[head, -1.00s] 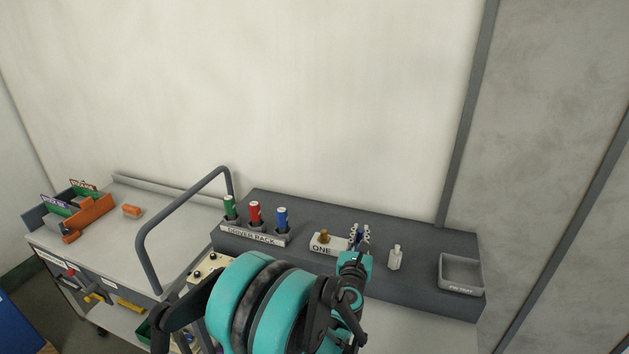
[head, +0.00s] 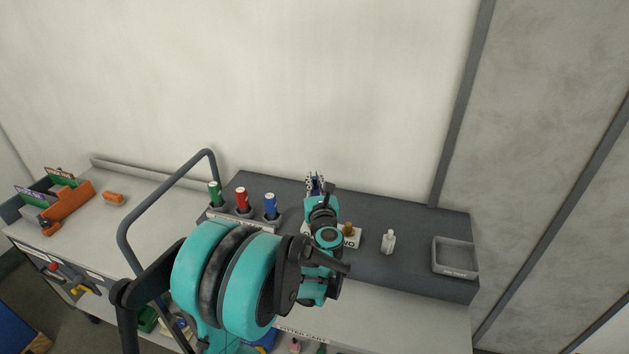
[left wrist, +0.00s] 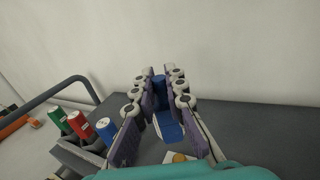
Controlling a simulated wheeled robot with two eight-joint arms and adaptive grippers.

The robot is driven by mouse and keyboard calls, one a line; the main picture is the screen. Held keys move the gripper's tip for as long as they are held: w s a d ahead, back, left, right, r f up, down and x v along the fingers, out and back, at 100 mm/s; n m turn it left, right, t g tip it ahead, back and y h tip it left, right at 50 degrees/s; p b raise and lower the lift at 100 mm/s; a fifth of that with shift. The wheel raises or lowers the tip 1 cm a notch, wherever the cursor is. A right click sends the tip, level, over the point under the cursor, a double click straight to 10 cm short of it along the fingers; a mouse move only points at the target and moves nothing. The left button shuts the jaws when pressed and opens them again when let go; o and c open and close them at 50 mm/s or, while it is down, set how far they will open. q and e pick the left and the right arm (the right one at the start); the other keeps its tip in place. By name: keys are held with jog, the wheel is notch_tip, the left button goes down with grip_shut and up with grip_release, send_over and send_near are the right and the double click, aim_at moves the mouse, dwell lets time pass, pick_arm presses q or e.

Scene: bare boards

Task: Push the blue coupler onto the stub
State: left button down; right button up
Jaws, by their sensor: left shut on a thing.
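My left gripper (head: 315,182) is above the back part of the dark grey raised bench. In the left wrist view its fingers (left wrist: 160,100) are closed around the blue coupler (left wrist: 167,126), which points up and away between the finger pads. In the head view only a little blue shows between the fingertips. A brass stub (head: 348,228) stands upright on a white labelled block (head: 349,241), just right of my left wrist and apart from the coupler. A brass top (left wrist: 180,157) shows below the fingers in the left wrist view. My arm hides part of the blocks. The right gripper is out of view.
A small white bottle-like piece (head: 388,242) and an empty grey tray (head: 455,271) stand to the right. A grey rail (head: 165,200) rises at left.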

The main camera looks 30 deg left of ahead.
pick_arm(q)
jog(key=shift+f+b, duration=2.4)
jog(key=shift+f, duration=0.45)
jog(key=shift+f+b, duration=2.1)
jog(key=shift+b, duration=0.1)
jog(key=c, duration=1.5)
grip_release()
jog(key=v, duration=1.2)
